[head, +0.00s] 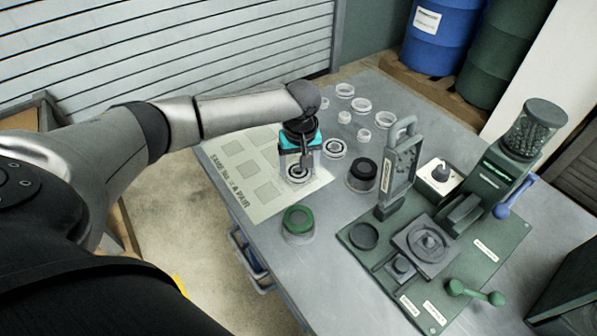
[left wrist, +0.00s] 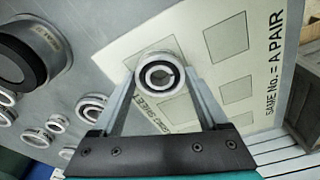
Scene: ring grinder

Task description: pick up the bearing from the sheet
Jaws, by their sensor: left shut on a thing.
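The bearing (head: 298,174) is a round metal ring with a dark band and a bright inner ring. My left gripper (head: 297,163) points down at it over the right part of the pale sheet (head: 268,207). In the left wrist view the bearing (left wrist: 161,74) sits between the two fingertips, and the fingers are shut on it. Whether it touches the sheet (left wrist: 193,38) or hangs just above it, I cannot tell. The sheet has several grey squares and printed words. My right gripper does not show.
Another bearing (head: 335,148) lies just right of my gripper. Several pale rings (head: 361,104) stand behind it. A dark-topped round container (head: 362,173) and a green-topped one (head: 298,220) stand nearby. A green board (head: 375,268) with a grinder fills the table's right side.

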